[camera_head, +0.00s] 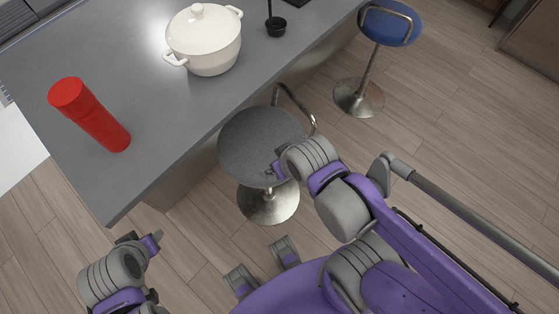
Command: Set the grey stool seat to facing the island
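The grey stool seat (255,143) is round and stands beside the kitchen island (205,100), on a shiny round metal base (268,204). Its curved metal backrest bar (298,104) rises at the seat's upper right edge, along the island side rather than straight opposite it. My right gripper (277,171) is at the seat's lower right edge. Whether it touches the seat, and how far its fingers are apart, is hard to see. My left gripper (140,241) is low at the left, beyond the island's near corner, with its fingers apart and nothing between them.
A red bottle-like cylinder (90,115), a white lidded pot (204,42) and a small black cup (276,27) with a handle stand on the island. A blue stool (390,24) stands at the upper right. Wooden floor is clear between the stools.

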